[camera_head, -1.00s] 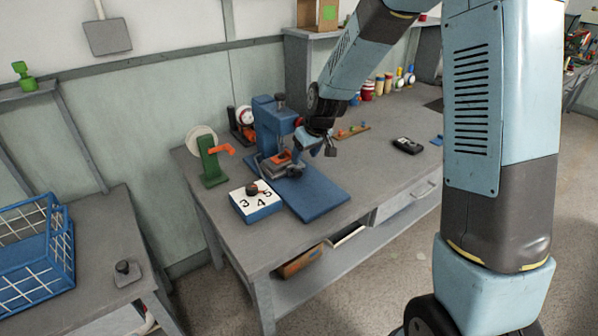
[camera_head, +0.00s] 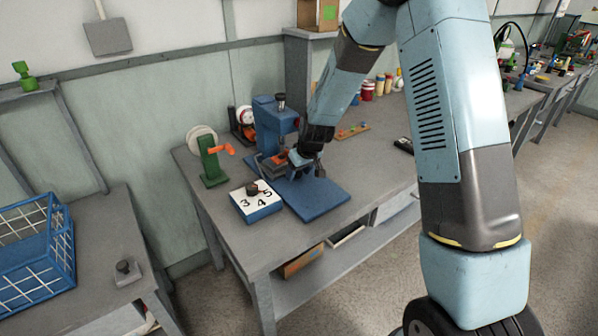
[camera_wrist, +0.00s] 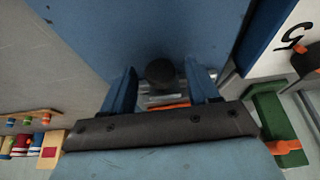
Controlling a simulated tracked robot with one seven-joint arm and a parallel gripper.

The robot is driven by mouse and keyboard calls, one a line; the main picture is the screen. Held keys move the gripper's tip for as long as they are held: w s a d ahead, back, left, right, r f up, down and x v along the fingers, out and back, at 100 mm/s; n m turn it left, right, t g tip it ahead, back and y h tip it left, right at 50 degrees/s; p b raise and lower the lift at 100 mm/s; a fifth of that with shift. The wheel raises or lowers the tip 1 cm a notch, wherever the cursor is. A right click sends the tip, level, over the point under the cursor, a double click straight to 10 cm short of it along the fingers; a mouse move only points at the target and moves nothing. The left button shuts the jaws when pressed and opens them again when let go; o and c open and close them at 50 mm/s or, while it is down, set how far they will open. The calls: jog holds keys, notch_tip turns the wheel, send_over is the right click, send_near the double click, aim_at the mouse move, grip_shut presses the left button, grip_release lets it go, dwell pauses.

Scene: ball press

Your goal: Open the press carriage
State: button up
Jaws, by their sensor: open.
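The blue ball press (camera_head: 272,125) stands on the grey workbench, with a flat blue base plate (camera_head: 318,199) in front of it. The press carriage, with orange and metal parts (camera_head: 272,165), is low at the front of the press and partly hidden by my gripper. My gripper (camera_head: 297,160) is at the carriage. In the wrist view my gripper (camera_wrist: 163,88) is open, its two blue fingers on either side of a round dark knob (camera_wrist: 160,72). Metal and orange parts (camera_wrist: 165,102) show between the fingers. I cannot tell whether the fingers touch the knob.
A numbered block (camera_head: 257,203) with a dark knob stands left of the base plate. A green stand (camera_head: 211,165) with an orange handle is behind it. A strip with coloured pieces (camera_head: 352,131) lies to the right. The bench's front right is clear.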

grip_shut()
dwell(0.5)
jog(key=shift+a, duration=0.1)
